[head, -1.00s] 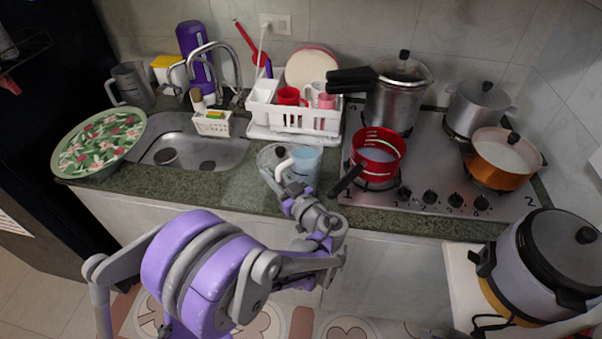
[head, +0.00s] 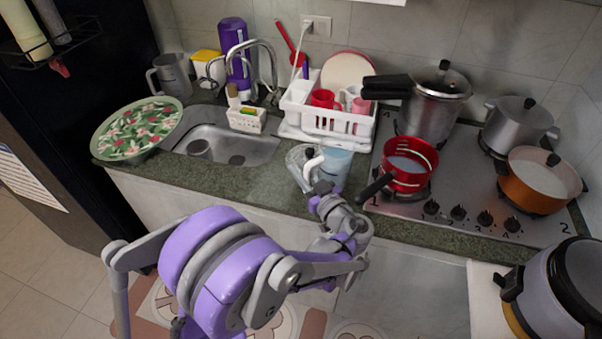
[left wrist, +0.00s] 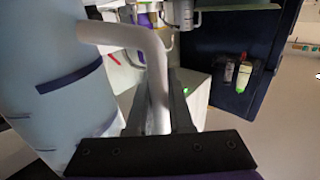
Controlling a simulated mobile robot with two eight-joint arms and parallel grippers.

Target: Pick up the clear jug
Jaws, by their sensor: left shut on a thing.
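The clear jug (head: 337,166), bluish and see-through with a white handle, is at the front of the counter, below the dish rack. It looks upright; I cannot tell whether its base touches the counter. My left gripper (head: 316,178) reaches it from the front and is shut on the handle. In the left wrist view the jug's body (left wrist: 60,85) fills the left side, and its white handle (left wrist: 155,62) runs down between my gripper's fingers (left wrist: 160,100). My right gripper is not in view.
A clear glass lid (head: 297,158) with a dark knob lies close left of the jug. A red pot (head: 408,168) on the stove is close right, its black handle pointing towards my arm. The white dish rack (head: 335,118) stands behind. The sink (head: 222,143) is left.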

